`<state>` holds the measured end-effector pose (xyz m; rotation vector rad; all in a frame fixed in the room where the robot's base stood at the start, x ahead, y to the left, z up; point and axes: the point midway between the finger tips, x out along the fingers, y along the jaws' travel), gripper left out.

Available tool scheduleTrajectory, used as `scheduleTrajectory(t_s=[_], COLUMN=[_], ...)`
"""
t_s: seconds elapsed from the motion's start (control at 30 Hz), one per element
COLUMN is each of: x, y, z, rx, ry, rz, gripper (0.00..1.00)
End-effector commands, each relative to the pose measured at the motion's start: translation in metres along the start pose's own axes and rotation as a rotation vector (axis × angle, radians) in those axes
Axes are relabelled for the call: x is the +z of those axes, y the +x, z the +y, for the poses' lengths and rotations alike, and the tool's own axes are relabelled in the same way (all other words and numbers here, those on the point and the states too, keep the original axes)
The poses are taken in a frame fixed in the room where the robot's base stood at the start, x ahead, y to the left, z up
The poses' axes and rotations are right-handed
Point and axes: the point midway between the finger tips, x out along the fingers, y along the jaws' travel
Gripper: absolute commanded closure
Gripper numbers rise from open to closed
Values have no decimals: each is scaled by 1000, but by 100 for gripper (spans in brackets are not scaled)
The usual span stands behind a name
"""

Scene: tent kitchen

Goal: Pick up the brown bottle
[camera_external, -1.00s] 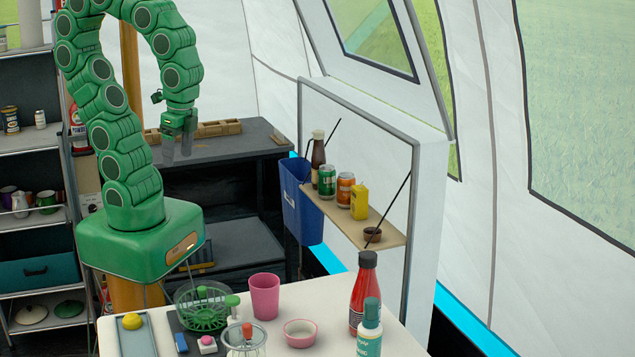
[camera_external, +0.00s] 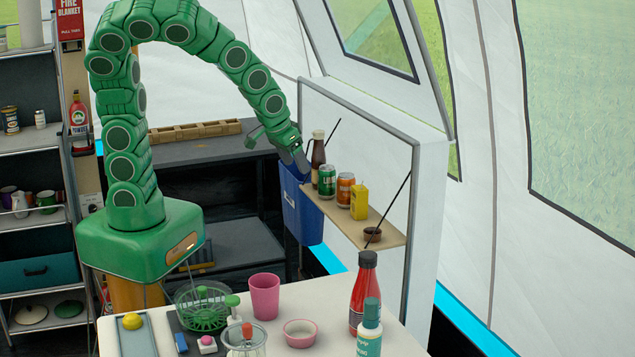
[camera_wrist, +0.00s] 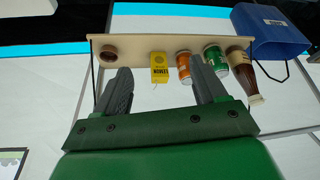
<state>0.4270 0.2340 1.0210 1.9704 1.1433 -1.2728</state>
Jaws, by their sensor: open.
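The brown bottle (camera_external: 318,152) stands upright at the left end of the wooden wall shelf (camera_external: 389,232). It has a pale cap and a light label. In the wrist view the brown bottle (camera_wrist: 243,77) is at the right end of the row, to the right of my fingers. My gripper (camera_external: 303,160) is just left of the bottle in the external view, with its fingers pointing down and right. In the wrist view my gripper (camera_wrist: 163,88) has its two fingers spread, with nothing held between them. Contact with the bottle cannot be told.
Beside the bottle stand a green can (camera_external: 327,182), an orange can (camera_external: 345,190) and a yellow box (camera_external: 359,203). A small brown bowl (camera_external: 372,234) is at the far end. A blue bin (camera_external: 301,215) hangs left of the shelf. Slanted rods support the shelf.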

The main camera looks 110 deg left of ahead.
Motion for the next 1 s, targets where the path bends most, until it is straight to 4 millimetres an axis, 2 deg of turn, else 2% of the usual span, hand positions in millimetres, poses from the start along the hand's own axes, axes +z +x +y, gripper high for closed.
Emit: scheduleTrajectory(t_s=[0.03, 0.2, 0.5, 0.6, 0.73, 1.0], x=[-17, -73, -154, -172, -188, -198], y=[14, 46, 82, 89, 90, 94], z=[-11, -50, -136, -163, -188, -205], rx=[-31, -120, -291, -342, -388, -416], ry=[-44, -179, -347, -381, -406, -418], rz=[40, 199, 496, 583, 668, 721], gripper=[29, 29, 29, 29, 29, 29])
